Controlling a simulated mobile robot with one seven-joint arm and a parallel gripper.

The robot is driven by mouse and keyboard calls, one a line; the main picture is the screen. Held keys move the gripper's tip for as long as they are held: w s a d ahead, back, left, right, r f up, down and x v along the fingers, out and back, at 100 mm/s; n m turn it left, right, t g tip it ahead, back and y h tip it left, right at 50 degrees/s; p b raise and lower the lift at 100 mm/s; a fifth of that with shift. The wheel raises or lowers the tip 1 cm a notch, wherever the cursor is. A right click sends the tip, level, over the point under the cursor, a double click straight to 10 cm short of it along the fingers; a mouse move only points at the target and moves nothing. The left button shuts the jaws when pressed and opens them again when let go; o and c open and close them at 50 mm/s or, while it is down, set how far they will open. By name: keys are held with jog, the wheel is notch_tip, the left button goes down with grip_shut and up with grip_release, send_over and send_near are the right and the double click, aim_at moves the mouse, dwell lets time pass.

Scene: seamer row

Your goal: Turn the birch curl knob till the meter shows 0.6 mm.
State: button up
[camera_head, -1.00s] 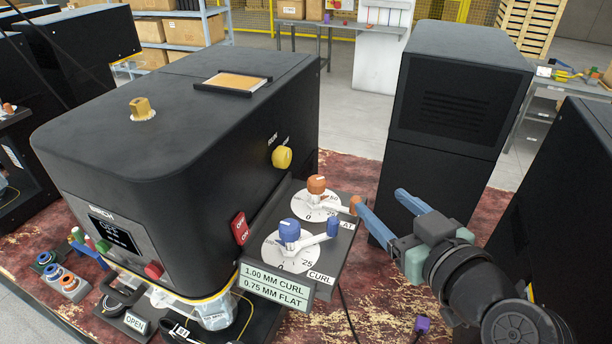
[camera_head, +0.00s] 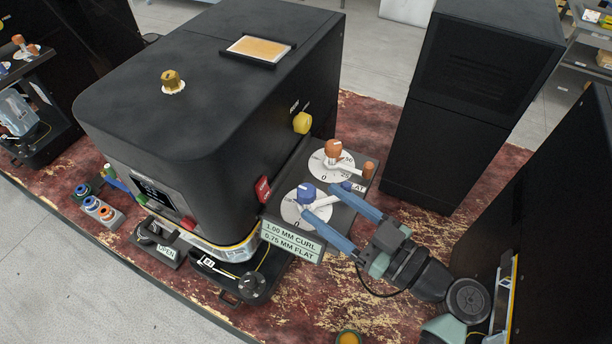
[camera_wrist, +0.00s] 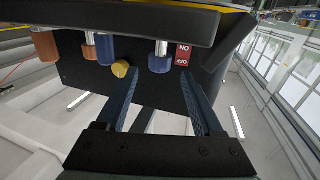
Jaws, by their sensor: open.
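The birch machine (camera_head: 210,100) is a large black box with a small dark screen (camera_head: 152,192) whose text is too small to read. On its right side shelf, the curl knob (camera_head: 307,192) is a blue cap on a white dial, with a pale arm ending in a blue grip (camera_head: 347,186). My gripper (camera_head: 339,209) is open and empty at the right of the curl dial, its blue fingers pointing at it. In the wrist view the picture is inverted, and a blue cap (camera_wrist: 160,63), seemingly the curl knob, shows between the fingers, apart from them.
The orange flat knob (camera_head: 332,149) stands just behind, with its orange grip (camera_head: 368,170). A yellow knob (camera_head: 302,123) and a red sign (camera_head: 263,189) are on the machine's side. A black cabinet (camera_head: 475,110) stands at right. A plate (camera_head: 290,240) reads 1.00 MM CURL, 0.75 MM FLAT.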

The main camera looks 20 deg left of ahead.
aim_at(314, 195)
jog(key=p+x, duration=0.1)
jog(key=x, duration=0.3)
jog(key=shift+a+r+p, duration=0.15)
jog(key=shift+p, duration=0.2)
jog(key=shift+w+a, duration=0.2)
jog(key=shift+a, duration=0.3)
grip_shut()
